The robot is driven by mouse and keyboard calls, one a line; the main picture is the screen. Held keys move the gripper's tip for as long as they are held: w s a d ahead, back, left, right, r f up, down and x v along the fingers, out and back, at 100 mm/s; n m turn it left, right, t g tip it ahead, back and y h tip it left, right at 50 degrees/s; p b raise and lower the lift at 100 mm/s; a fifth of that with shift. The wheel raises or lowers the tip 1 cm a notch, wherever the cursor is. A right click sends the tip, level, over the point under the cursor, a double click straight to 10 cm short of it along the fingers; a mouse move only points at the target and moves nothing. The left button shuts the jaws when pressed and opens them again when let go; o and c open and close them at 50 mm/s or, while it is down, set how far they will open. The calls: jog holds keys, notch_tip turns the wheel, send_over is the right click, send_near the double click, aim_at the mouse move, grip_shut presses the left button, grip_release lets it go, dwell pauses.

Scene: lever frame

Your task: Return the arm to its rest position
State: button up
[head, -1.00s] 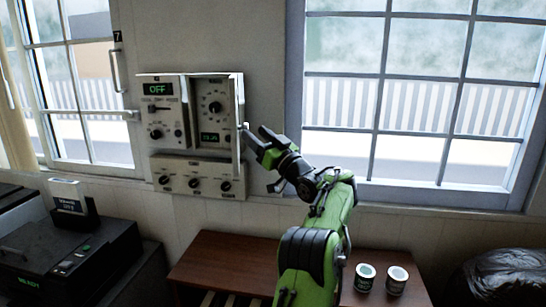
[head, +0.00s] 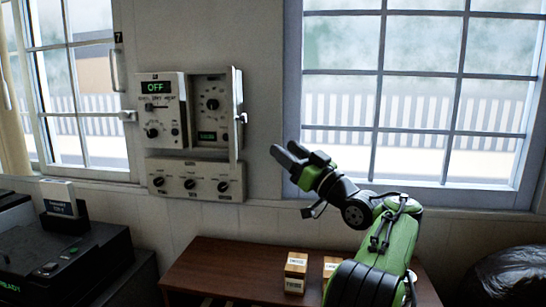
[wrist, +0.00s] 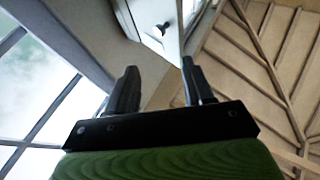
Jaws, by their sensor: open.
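My green arm rises from the lower right of the head view. My gripper (head: 285,156) is in the air in front of the wall, right of the control panel. Its dark fingers are apart and empty. In the wrist view my gripper (wrist: 158,80) also shows open, with nothing between the fingers. The control panel (head: 190,176) on the wall has a green OFF display (head: 156,87), knobs and a small lever. Its narrow door (head: 237,120) stands open at the right side, with a knob (head: 242,118). The gripper is clear of it.
A brown table (head: 225,262) stands below. Small labelled wooden blocks (head: 296,270) are on it, partly hidden by my arm. Windows (head: 420,95) flank the panel. A black printer-like machine (head: 75,262) is at left, a dark bag (head: 510,275) at right.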

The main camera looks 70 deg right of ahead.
dwell(0.3)
jog(key=w+a+f+n+g+y+p, duration=0.1)
jog(key=w+a+g+y, duration=0.1)
jog(key=w+a, duration=0.75)
jog(key=w+a+g+y+p, duration=0.15)
jog(key=w+a, duration=0.45)
jog(key=w, duration=0.6)
jog(key=w+a+f+g+y, duration=0.1)
jog(key=a+f+g, duration=0.1)
jog(key=a, duration=0.5)
jog(key=w+a+f+g+y, duration=0.1)
jog(key=a+f+g, duration=0.1)
jog(key=a, duration=0.5)
jog(key=s+a+f+n+g+y+p, duration=0.1)
jog(key=s+a+f+g, duration=0.1)
jog(key=s+a+f, duration=0.45)
jog(key=s+a+f+n+g+y+p, duration=0.1)
jog(key=s+a+f+g, duration=0.25)
jog(key=a, duration=0.55)
jog(key=s+a+f+g, duration=0.2)
jog(key=s+f, duration=0.6)
jog(key=s, duration=0.5)
jog(key=shift+a+f+n+g, duration=0.3)
jog(key=shift+a+f+n, duration=0.05)
jog(key=shift+n, duration=0.05)
